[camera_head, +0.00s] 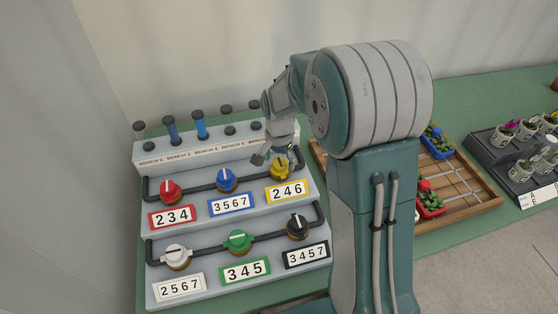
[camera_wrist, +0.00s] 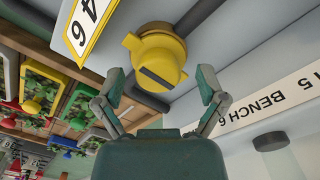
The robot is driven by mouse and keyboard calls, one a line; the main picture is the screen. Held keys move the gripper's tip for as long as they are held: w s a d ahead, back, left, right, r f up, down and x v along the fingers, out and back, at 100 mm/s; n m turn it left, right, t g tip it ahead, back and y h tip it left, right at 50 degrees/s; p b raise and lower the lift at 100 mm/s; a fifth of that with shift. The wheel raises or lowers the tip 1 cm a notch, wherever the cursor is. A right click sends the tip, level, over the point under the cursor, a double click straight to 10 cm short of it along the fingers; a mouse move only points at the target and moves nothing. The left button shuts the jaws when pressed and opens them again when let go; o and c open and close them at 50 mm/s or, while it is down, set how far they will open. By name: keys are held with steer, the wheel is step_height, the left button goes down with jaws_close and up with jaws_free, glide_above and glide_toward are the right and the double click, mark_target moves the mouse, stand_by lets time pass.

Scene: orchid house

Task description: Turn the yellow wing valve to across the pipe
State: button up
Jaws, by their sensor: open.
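The yellow wing valve (camera_head: 279,172) sits at the right end of the upper pipe (camera_head: 203,187) on the grey stepped panel, above the card reading 246. In the wrist view the yellow valve (camera_wrist: 158,52) is close, with a dark strip slanting across its face and the dark pipe (camera_wrist: 196,18) passing beneath. I cannot surely tell the wing's angle to the pipe. My gripper (camera_head: 274,157) is just above the valve in the head view. In the wrist view my gripper (camera_wrist: 162,78) is open, one finger on each side of the valve, with gaps visible.
Red (camera_head: 170,190) and blue (camera_head: 227,180) valves share the upper pipe. White (camera_head: 176,257), green (camera_head: 238,241) and black (camera_head: 297,226) valves are on the lower step. Capped tubes (camera_head: 199,125) stand behind. A wooden tray (camera_head: 462,205) with plants lies to the right.

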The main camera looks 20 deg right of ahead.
mark_target(279, 162)
step_height(279, 162, up, 12)
stand_by(0.6)
steer(key=s+r+n+t, duration=0.2)
steer(key=s+r+n, duration=0.1)
steer(key=s, duration=0.8)
steer(key=s+r+n+t, duration=0.3)
steer(key=s+n, duration=0.3)
steer(key=s, duration=0.6)
steer(key=shift+s+d+r+t, duration=0.15)
steer(key=shift+s+r+t, duration=0.05)
steer(key=shift+r+t, duration=0.1)
